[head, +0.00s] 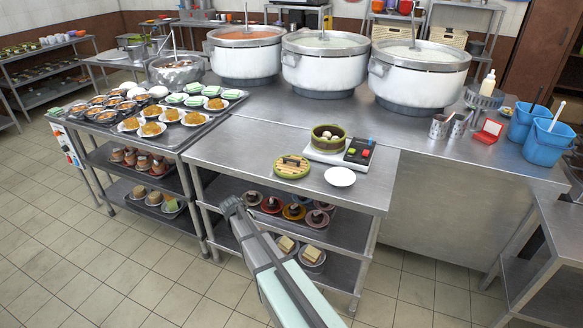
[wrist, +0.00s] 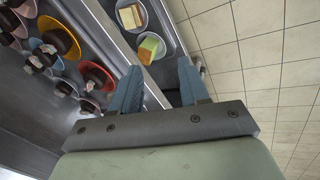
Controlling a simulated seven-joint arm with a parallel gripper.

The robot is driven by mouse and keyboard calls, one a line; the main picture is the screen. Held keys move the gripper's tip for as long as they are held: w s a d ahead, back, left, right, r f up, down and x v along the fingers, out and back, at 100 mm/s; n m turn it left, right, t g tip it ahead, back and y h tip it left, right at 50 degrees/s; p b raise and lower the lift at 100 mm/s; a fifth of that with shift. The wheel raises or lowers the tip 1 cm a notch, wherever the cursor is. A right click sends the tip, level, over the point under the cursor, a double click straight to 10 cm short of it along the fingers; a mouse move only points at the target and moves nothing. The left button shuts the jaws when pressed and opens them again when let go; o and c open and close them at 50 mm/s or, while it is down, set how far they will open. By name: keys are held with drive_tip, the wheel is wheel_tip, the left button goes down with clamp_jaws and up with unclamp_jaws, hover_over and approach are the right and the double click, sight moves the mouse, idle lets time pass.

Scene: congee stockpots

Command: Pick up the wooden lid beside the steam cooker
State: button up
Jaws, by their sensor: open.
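The wooden lid (head: 292,166) is round and tan with a green rim and a dark bar handle on top. It lies flat on the steel table, left of the steam cooker (head: 328,139), a small green round steamer holding pale buns. My gripper (head: 232,206) is in front of the table's front edge, to the left of and nearer than the lid, and does not touch it. In the wrist view my gripper (wrist: 160,88) has its two blue fingers apart with nothing held between them. The lid is not in the wrist view.
The cooker stands on a white unit with a dark control panel (head: 359,151). A white plate (head: 340,177) lies right of the lid. Shelves below hold several desserts (wrist: 98,76). Large stockpots (head: 325,62) stand behind. Bare tabletop (head: 235,150) lies left of the lid.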

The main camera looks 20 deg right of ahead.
drive_tip(key=w+a+r+n+t, duration=0.1)
drive_tip(key=w+a+r+t, duration=0.1)
drive_tip(key=w+r, duration=1)
wheel_tip(320, 180, up, 24)
drive_tip(key=n+g+y, duration=0.3)
drive_tip(key=g, duration=0.2)
hover_over(291, 157)
drive_tip(key=s+a, duration=0.2)
drive_tip(key=s, duration=0.3)
wheel_tip(291, 157, down, 14)
drive_tip(key=shift+d+f, duration=0.1)
clamp_jaws()
